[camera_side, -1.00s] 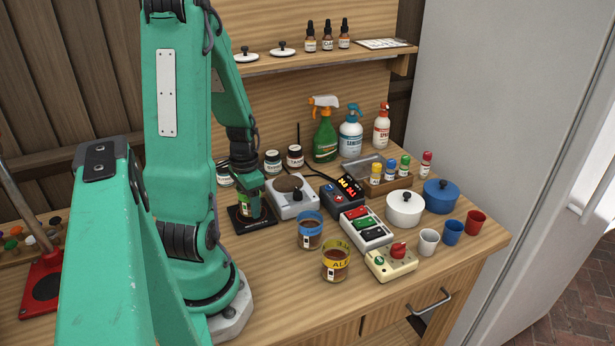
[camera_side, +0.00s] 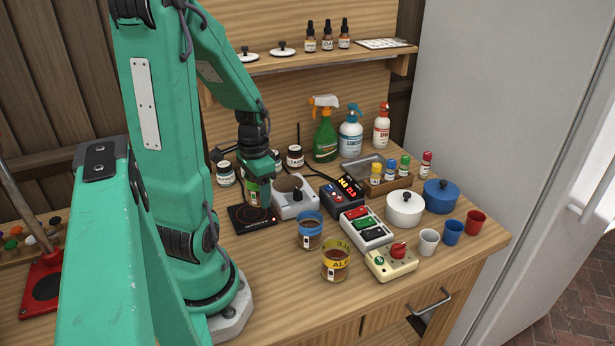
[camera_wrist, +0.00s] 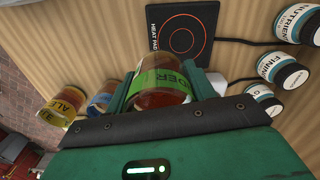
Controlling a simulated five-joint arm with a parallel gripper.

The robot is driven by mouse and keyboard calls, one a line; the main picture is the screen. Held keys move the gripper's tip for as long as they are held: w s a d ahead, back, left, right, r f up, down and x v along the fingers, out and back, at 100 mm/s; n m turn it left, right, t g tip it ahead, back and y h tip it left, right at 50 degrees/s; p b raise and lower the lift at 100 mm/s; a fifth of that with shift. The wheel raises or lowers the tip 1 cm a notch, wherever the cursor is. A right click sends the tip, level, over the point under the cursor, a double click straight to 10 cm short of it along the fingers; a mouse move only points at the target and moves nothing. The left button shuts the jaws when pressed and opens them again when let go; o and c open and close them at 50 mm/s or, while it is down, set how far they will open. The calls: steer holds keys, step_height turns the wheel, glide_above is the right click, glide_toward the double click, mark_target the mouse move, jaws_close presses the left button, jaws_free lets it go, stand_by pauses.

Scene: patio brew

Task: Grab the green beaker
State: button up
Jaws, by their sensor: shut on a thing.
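The green beaker (camera_wrist: 163,82), a clear vessel with a green label band and dark reddish-brown contents, is between the jaws of my gripper (camera_wrist: 160,92). My gripper is shut on it. In the side view, the beaker (camera_side: 252,192) hangs below my gripper (camera_side: 257,176), raised above the black heat pad (camera_side: 243,221). The heat pad also shows in the wrist view (camera_wrist: 199,45), with its red ring bare. My gripper hides part of the beaker in both views.
A blue-banded beaker (camera_side: 309,235) and a yellow-banded beaker (camera_side: 336,268) stand to the right on the bench. A grey device with a round top (camera_side: 294,204) sits close beside the heat pad. Small dark-lidded jars (camera_side: 295,156) stand behind.

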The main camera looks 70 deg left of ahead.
steer(key=w+d+r, duration=0.3)
steer(key=d+r, duration=0.1)
steer(key=d, duration=0.2)
steer(key=shift+d+r, duration=0.2)
steer(key=shift+d, duration=0.2)
steer(key=shift+w+d+r, duration=0.1)
stand_by(0.6)
steer(key=shift+w, duration=0.1)
stand_by(0.4)
